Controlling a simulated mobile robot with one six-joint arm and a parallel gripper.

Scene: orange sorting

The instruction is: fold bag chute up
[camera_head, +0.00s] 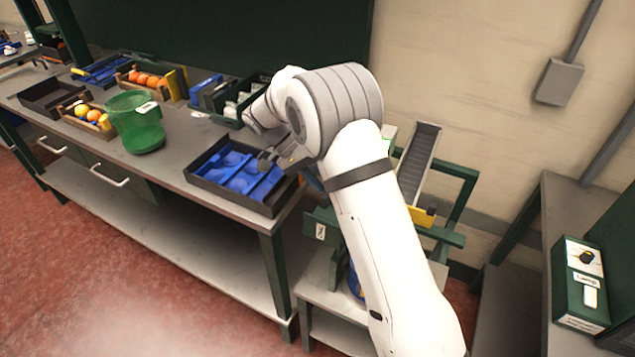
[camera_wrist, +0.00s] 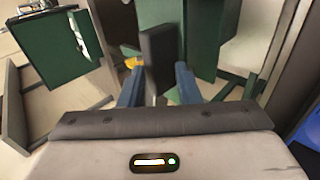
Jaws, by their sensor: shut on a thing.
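The bag chute (camera_head: 418,160) is a grey open channel in the head view, right of my arm. It stands steeply tilted at a green frame, with a yellow part (camera_head: 422,215) near its lower end. In the wrist view, the blue fingers of my gripper (camera_wrist: 158,86) are shut on an upright dark grey plate (camera_wrist: 158,50). I cannot tell whether this plate is part of the chute. A bit of yellow shows just left of it. In the head view my arm hides most of the gripper and part of the chute stand.
A dark tray with blue inserts (camera_head: 270,207) sits at the workbench's right end, close to my wrist. A green bin (camera_head: 137,122) and fruit crates stand further left. Green posts of the stand (camera_head: 462,200) are close by. A control box (camera_head: 580,285) is at right.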

